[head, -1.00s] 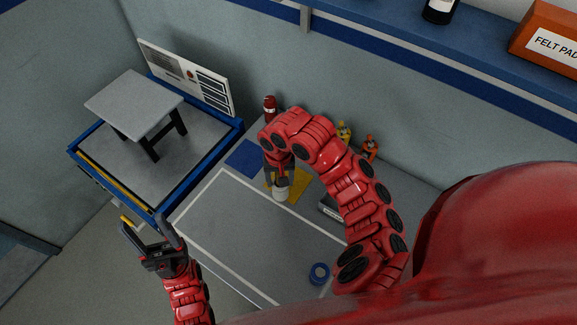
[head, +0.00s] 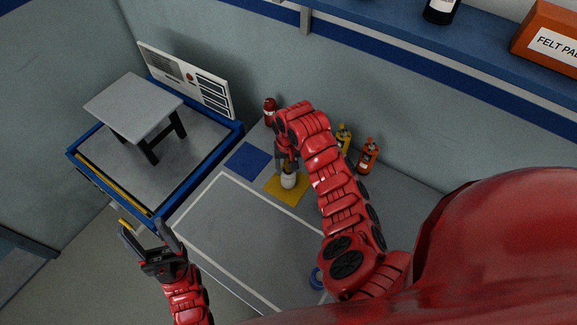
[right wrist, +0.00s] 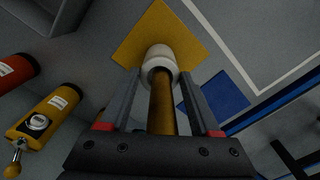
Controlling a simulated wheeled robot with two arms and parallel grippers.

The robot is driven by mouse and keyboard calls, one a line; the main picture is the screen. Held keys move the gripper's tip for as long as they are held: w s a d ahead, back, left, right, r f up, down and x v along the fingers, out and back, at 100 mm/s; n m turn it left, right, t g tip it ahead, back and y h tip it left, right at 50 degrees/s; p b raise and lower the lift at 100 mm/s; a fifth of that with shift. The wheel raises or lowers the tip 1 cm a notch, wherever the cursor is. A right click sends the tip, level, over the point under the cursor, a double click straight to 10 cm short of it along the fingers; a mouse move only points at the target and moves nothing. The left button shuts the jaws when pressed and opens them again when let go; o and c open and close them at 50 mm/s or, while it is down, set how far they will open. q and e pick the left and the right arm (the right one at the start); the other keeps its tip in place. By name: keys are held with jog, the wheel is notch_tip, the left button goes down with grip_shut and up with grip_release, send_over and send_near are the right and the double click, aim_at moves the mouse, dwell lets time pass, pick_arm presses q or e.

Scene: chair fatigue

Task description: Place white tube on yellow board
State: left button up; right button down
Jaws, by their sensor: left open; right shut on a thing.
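The white tube (head: 288,181) is over the middle of the yellow board (head: 291,198) on the bench; whether it touches the board I cannot tell. My right gripper (head: 287,167) points down from above and is shut on it. In the right wrist view, the white tube (right wrist: 159,61) has a brown-gold shaft running back between the fingers, and the yellow board (right wrist: 165,22) lies behind it. My left gripper (head: 149,234) is open and empty, off the bench's left front edge.
A blue board (head: 247,158) lies left of the yellow one. A red bottle (head: 270,108), a yellow bottle (head: 343,136) and an orange bottle (head: 367,155) stand near the wall. A stool (head: 134,101) stands on a blue-edged platform (head: 72,153) at left.

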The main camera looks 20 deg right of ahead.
jog(key=shift+f, duration=0.2)
jog(key=shift+c, duration=0.6)
grip_release()
jog(key=shift+r, duration=0.15)
notch_tip(320, 180, up, 11)
jog(key=shift+f+p, duration=0.1)
jog(key=shift+p, duration=1.05)
jog(key=shift+r, duration=0.65)
